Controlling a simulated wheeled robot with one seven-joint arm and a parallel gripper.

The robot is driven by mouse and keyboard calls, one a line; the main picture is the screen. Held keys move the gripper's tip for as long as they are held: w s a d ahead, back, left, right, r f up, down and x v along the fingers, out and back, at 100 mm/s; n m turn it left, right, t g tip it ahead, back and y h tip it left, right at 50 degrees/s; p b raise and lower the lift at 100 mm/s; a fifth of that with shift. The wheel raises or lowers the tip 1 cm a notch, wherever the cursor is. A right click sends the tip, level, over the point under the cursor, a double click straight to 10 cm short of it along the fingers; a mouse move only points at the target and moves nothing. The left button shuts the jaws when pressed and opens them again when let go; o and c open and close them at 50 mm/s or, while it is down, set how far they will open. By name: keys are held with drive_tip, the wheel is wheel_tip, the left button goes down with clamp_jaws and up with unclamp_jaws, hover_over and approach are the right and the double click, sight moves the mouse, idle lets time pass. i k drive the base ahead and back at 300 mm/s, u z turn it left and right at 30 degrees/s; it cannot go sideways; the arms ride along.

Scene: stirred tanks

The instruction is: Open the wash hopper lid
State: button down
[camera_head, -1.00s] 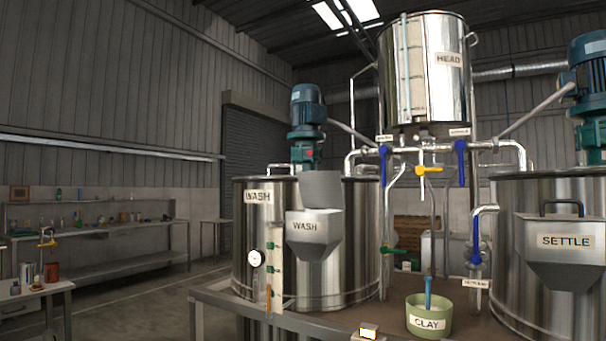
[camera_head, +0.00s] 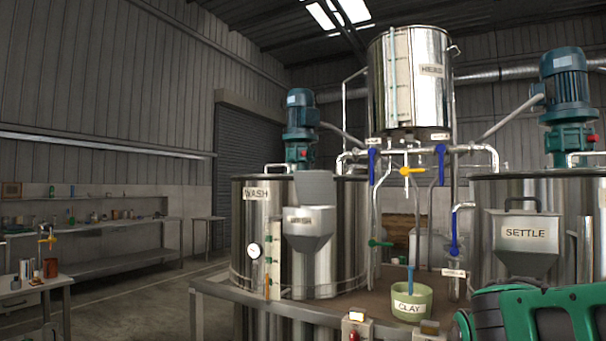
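The wash hopper (camera_head: 306,240) is a grey metal funnel on the front of the steel wash tank (camera_head: 262,225). Its label is washed out by glare. A flat grey plate, which looks like its lid (camera_head: 315,187), stands raised at the back of the hopper's top. The hopper's inside is hidden from this low angle. A green and dark part of my arm shows at the lower right, well apart from the hopper. My gripper is not in view.
The settle hopper (camera_head: 522,250) at right has a dark handle on top. A green clay tub (camera_head: 412,303) and a small box with a red button (camera_head: 355,328) are near the platform's front edge. Pipes with blue-handled valves (camera_head: 440,162) stand between the tanks. Floor at left is open.

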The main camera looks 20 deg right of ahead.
sight(312, 187)
drive_tip(key=u, duration=0.1)
drive_tip(key=i, duration=1)
drive_tip(key=z, duration=0.5)
